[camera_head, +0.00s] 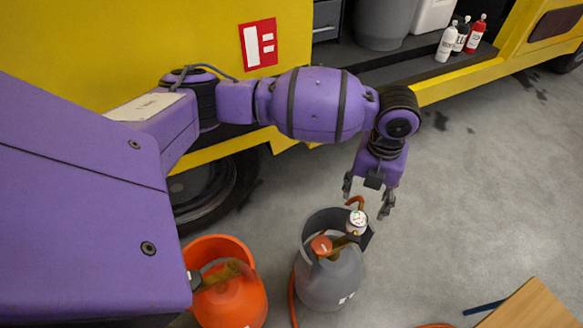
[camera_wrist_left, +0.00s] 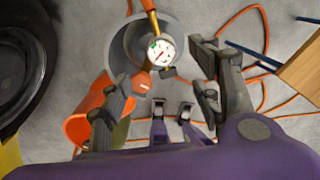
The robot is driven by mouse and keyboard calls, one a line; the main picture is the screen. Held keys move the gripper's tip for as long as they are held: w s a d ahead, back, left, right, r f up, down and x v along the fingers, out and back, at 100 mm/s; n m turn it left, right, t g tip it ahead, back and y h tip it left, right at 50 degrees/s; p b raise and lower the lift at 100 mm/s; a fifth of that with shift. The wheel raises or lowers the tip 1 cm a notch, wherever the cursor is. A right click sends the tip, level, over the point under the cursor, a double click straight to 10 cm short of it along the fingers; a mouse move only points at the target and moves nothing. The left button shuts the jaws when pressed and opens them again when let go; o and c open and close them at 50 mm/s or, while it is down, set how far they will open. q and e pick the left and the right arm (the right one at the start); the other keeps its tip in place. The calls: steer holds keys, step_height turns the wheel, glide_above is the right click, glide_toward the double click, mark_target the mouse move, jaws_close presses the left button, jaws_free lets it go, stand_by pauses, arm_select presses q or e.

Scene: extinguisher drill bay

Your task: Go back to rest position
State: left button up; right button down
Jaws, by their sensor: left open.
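My left gripper (camera_head: 368,197) is open and empty, pointing down above a grey gas cylinder (camera_head: 333,283). The cylinder stands upright on the floor, with a collar, an orange knob (camera_head: 321,245) and a white-faced gauge (camera_head: 357,219) on top. In the left wrist view, the spread fingers of my left gripper (camera_wrist_left: 165,100) frame the gauge (camera_wrist_left: 161,50), with a gap on both sides. I cannot tell from these views how high the fingers are above it. My right gripper is not in view.
An orange cylinder (camera_head: 232,300) stands left of the grey one. A yellow truck (camera_head: 120,35) with a wheel (camera_head: 205,190) is behind my left arm. Small bottles (camera_head: 447,42) stand on its ledge. A wooden tabletop (camera_head: 530,308) is at lower right. Orange hose (camera_wrist_left: 262,50) lies on the floor.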

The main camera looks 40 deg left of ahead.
arm_select(q)
steer(key=shift+r, duration=0.6)
